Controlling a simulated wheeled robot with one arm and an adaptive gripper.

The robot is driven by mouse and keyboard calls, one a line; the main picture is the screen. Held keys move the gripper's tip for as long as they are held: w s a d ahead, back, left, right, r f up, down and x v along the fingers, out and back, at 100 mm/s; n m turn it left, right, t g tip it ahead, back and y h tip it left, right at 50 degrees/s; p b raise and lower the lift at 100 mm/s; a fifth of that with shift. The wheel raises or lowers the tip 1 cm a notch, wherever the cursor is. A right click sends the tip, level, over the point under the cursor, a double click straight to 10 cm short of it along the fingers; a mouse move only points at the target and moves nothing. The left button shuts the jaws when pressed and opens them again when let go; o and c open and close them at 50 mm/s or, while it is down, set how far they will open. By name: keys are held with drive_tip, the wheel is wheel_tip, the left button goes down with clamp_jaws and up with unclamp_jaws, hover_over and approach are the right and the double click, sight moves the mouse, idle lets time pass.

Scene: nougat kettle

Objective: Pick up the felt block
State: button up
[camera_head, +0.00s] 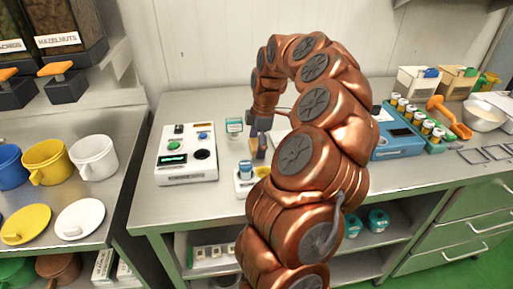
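My copper arm rises from the bottom and bends over, with its end pointing down at the bench. My gripper (258,154) is small and partly seen beside the arm, just above a small white stand (244,184) with a dark and blue top. I cannot tell whether its fingers are open or shut, or hold anything. No thing is clearly the felt block. A small teal-and-white item (234,126) stands behind and left of the gripper. My arm hides part of the bench behind it.
A white control box (188,154) with buttons stands left of the gripper. A blue device (397,143), capped jars (411,115), an orange scoop (449,118) and a bowl (484,115) are at right. Cups and lids fill the left shelf (108,236). The front left of the bench is clear.

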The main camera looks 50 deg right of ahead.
sight(257, 143)
drive_tip(key=c, duration=1.1)
drive_tip(key=shift+r, duration=0.1)
drive_tip(key=shift+r+b, duration=0.75)
drive_tip(key=shift+r, duration=4.2)
drive_tip(key=o, duration=0.6)
drive_tip(key=shift+c, duration=0.2)
drive_tip(key=c, duration=0.4)
